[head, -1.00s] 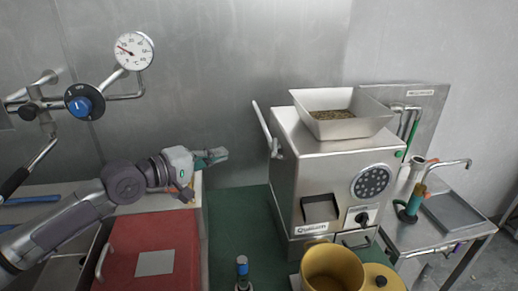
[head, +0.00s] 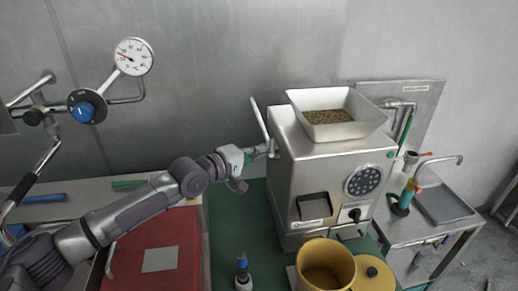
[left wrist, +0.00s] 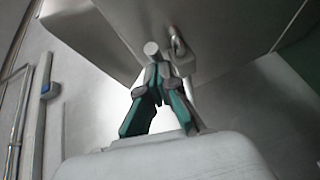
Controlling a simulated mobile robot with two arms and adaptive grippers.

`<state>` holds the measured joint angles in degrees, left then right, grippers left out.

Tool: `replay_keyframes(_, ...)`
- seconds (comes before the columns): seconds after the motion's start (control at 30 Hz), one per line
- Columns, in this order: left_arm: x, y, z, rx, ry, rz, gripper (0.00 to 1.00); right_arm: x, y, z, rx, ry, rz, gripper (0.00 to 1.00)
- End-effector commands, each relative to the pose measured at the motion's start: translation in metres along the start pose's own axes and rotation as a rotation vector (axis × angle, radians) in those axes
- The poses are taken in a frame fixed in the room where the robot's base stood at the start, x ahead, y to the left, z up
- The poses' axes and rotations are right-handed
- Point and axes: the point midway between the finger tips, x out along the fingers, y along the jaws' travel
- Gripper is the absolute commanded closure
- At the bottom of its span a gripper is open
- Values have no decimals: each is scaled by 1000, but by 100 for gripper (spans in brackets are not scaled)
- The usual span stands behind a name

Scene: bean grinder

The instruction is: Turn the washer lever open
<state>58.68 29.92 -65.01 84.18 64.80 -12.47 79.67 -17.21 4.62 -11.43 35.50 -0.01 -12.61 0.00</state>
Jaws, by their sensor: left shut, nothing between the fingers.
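A pale metal lever (head: 259,121) stands on the left side of the steel grinder (head: 324,178), tilted with its top leaning left. I cannot tell from any marking whether it is the washer lever. My left gripper (head: 267,148) is at the lever's lower end, beside the grinder's left wall. In the left wrist view the green fingers with grey tips (left wrist: 158,80) are shut with nothing held, close under a metal fitting (left wrist: 178,45). Whether the fingertips touch the lever cannot be told. My right gripper is not in view.
A hopper of beans (head: 334,115) tops the grinder. A yellow pot (head: 325,266) and a bottle (head: 242,273) stand in front. A red lid (head: 180,237) lies below my left arm. A pipe with a gauge (head: 134,57) and blue knob is at the left wall.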

Motion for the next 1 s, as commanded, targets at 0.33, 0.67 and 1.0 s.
replay_keyframes(0.33, 2, 0, 8, -6, -1, 1, 100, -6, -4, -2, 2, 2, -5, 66)
replay_keyframes(0.67, 6, 2, 13, 1, -2, 0, 100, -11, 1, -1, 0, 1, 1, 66)
replay_keyframes(1.0, 4, 4, 13, -1, -2, 0, 100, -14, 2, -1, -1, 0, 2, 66)
